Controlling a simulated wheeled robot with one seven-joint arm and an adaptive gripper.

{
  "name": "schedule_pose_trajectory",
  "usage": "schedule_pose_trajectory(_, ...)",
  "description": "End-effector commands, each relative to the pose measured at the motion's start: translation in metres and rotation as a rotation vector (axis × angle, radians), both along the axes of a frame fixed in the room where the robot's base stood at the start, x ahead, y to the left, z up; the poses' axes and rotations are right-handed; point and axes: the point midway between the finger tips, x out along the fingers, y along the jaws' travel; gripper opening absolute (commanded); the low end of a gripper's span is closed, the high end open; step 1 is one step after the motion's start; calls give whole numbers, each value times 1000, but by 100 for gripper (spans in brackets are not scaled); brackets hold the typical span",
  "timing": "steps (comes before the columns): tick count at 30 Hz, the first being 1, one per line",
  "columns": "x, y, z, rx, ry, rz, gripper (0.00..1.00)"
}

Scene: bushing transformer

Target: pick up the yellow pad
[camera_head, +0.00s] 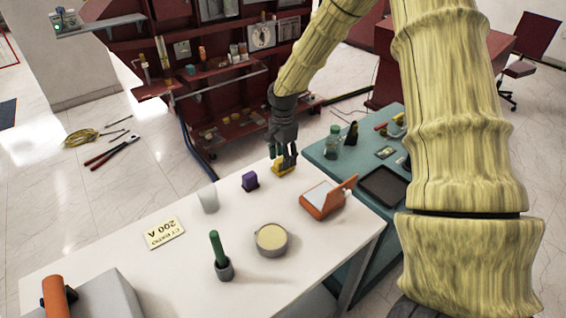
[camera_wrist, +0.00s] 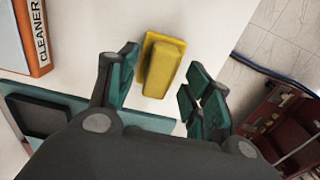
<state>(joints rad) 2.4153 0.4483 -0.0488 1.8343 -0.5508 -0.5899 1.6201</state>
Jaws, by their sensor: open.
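The yellow pad (camera_wrist: 160,65) lies on the white table near its far edge. In the head view the yellow pad (camera_head: 284,166) shows just under my gripper (camera_head: 288,160), partly hidden by the fingers. In the wrist view my gripper (camera_wrist: 158,85) is open, with one teal-padded finger on each side of the pad's near end. The jaws hold nothing.
On the white table (camera_head: 130,262) stand a purple block (camera_head: 250,181), an orange cleaner box (camera_head: 322,200), a round tin (camera_head: 271,240), a green-handled tool in a cup (camera_head: 220,256) and a pale cup (camera_head: 208,198). A teal table (camera_head: 340,172) adjoins at right.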

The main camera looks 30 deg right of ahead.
Motion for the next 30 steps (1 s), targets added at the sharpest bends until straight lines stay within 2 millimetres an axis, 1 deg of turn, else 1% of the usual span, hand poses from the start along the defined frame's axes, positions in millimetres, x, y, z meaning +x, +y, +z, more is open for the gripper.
schedule_pose_trajectory(6,0,1,-15,0,0,1,50)
schedule_pose_trajectory(15,0,1,-18,-1,-1,1,50)
schedule_pose_trajectory(23,0,1,-17,-1,0,1,3)
schedule_pose_trajectory(24,0,1,-17,-1,0,1,1)
schedule_pose_trajectory(30,0,1,-17,-1,-1,1,1)
